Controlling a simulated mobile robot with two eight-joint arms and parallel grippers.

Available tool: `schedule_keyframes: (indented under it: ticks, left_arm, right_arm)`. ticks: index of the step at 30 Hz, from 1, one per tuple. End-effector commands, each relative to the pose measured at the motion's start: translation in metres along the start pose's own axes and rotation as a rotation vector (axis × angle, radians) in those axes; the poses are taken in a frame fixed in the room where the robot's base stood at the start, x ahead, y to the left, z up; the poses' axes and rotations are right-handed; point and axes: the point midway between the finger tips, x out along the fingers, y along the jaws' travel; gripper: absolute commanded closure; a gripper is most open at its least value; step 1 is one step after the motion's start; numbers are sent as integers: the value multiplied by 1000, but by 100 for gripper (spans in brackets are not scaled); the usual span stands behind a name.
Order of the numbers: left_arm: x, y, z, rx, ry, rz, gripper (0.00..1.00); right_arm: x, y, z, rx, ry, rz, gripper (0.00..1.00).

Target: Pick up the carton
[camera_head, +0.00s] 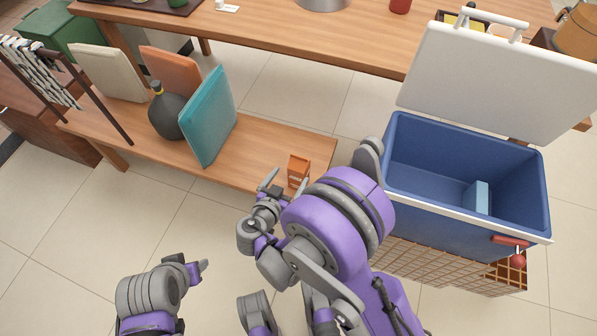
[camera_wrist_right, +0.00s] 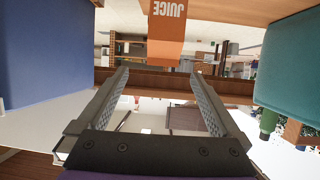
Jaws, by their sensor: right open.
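The carton is a small orange juice carton (camera_head: 298,171), upright at the near right end of a low wooden bench (camera_head: 262,150). In the right wrist view the carton (camera_wrist_right: 166,40) shows upside down with the word JUICE, straight ahead of and beyond the fingertips. My right gripper (camera_head: 268,184) is open and empty, just left of the carton in the head view; its two fingers (camera_wrist_right: 160,85) are spread apart in the wrist view. My left gripper (camera_head: 198,268) is low at the left, away from the bench; whether it is open does not show.
A blue cooler (camera_head: 430,205) with its white lid (camera_head: 490,85) raised stands right of the bench. A teal cushion (camera_head: 208,117), a dark round bottle (camera_head: 168,112) and other cushions stand on the bench to the left. A long table (camera_head: 300,38) runs behind.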

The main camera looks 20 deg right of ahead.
Motion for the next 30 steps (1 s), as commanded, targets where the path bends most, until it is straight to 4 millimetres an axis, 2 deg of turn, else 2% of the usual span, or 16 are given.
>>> schedule_keyframes:
  ticks: [6,14,23,30]
  left_arm:
    - [7,0,2,0,-2,0,50]
    - [9,0,3,0,-3,0,50]
    - [18,0,6,0,-6,0,50]
    - [18,0,5,0,-6,0,50]
  right_arm:
    - [36,1,0,1,-2,4,0]
    - [52,-1,-1,-1,-3,2,0]
    - [94,-5,-5,-1,-3,3,0]
    - [98,-6,-6,-1,-3,1,0]
